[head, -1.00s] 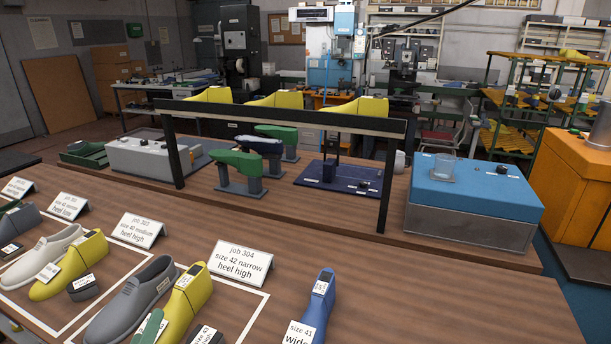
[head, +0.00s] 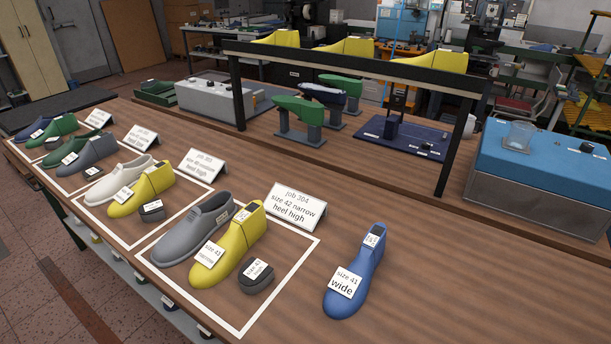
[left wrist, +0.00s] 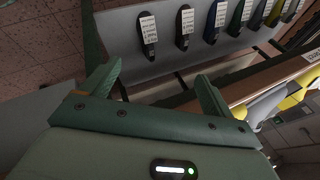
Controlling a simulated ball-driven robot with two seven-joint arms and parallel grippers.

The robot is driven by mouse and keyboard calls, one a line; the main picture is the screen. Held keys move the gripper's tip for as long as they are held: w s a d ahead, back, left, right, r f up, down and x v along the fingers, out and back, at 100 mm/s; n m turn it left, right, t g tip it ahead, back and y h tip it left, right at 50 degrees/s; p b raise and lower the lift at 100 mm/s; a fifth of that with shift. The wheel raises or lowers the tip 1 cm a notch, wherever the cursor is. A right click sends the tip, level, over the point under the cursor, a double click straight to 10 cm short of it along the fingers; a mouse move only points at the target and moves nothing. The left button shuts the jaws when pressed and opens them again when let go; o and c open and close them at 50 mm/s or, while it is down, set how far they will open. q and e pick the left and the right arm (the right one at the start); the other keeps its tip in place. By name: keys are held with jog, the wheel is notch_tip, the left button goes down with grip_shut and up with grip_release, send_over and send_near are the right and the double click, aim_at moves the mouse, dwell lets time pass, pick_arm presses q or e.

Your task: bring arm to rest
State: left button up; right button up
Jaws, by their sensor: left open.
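My left gripper (left wrist: 155,85) shows in the left wrist view with its two green fingers spread apart and nothing between them. In the left wrist view it is near a grey panel (left wrist: 190,60) bearing several labelled pieces. Neither gripper is in the head view, and my right gripper is not seen. On the table in the head view, the job 304 outline holds a grey shoe (head: 195,230), a yellow last (head: 243,240) and a dark heel block (head: 256,281). A blue last (head: 366,270) labelled size 41 wide lies alone to the right.
More outlined sets with shoes and lasts run to the left, behind them job cards (head: 297,205). A black frame (head: 340,68), green stands (head: 300,112) and a blue-topped box (head: 540,165) stand at the back. The table right of the blue last is clear.

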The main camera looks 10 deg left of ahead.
pick_arm(q)
jog(key=s+d+f+g+h, duration=0.1)
jog(key=s+f, duration=0.3)
jog(key=f, duration=0.4)
jog(key=s+d+f+g+h, duration=0.1)
jog(key=s+f, duration=0.2)
jog(key=f, duration=0.6)
jog(key=s+f+n+g, duration=0.1)
jog(key=s+f, duration=0.4)
jog(key=s, duration=0.2)
jog(key=s+f+n+g+b, duration=0.1)
jog(key=s+f+n, duration=0.1)
jog(key=s+f, duration=0.4)
jog(key=shift+s+h, duration=0.4)
jog(key=shift+s, duration=0.8)
jog(key=shift+a, duration=0.1)
